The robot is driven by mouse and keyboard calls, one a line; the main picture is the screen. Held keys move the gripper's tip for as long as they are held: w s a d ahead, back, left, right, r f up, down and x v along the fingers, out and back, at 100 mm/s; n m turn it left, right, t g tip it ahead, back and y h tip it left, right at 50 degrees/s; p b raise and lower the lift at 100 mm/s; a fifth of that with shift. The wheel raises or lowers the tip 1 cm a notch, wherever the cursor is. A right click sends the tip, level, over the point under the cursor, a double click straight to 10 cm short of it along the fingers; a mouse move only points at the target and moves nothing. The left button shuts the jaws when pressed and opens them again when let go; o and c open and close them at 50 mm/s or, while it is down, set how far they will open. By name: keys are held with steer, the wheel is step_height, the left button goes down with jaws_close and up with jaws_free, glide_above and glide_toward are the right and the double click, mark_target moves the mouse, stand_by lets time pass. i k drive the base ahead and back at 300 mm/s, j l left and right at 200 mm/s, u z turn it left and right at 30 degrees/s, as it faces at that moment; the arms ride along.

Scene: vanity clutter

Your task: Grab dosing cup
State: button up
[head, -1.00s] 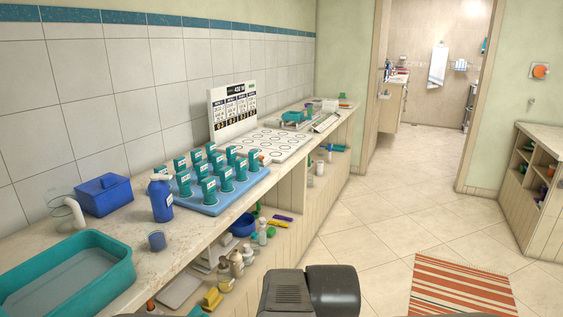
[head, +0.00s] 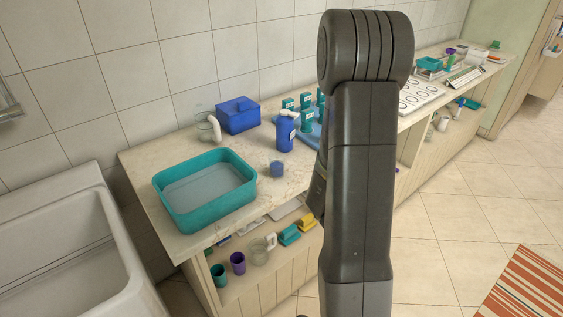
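A small translucent blue cup (head: 277,169), which looks like the dosing cup, stands upright on the counter in the head view. It sits between the teal basin (head: 177,228) and the blue pump bottle (head: 285,134), apart from both. My arm stands upright right of the cup and hides part of the counter. A dark part of my arm shows low at the arm's left side, but I make out no gripper fingers. Nothing is seen touching the cup.
A blue lidded box (head: 237,115) and a clear cup with a pale handle (head: 208,128) stand behind. My arm partly hides a blue tray (head: 309,139) of teal bottles. The shelf below holds several items, including a purple cup (head: 237,262). A white tub (head: 75,262) is at left.

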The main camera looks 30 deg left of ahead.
mark_target(276, 158)
steer(key=i+l, duration=0.1)
steer(key=l, duration=0.25)
steer(key=i+l+u, duration=0.1)
steer(key=l, duration=0.3)
steer(key=i+l, duration=0.15)
steer(key=l, duration=0.2)
steer(key=i+l+u, duration=0.1)
steer(key=l, duration=0.3)
steer(key=j+u, duration=0.1)
steer(key=u, duration=0.35)
steer(key=i+u, duration=0.1)
steer(key=u, duration=0.3)
steer(key=i+u, duration=0.1)
steer(key=u, duration=0.75)
steer(key=i+u, duration=0.3)
steer(key=k+l, duration=0.05)
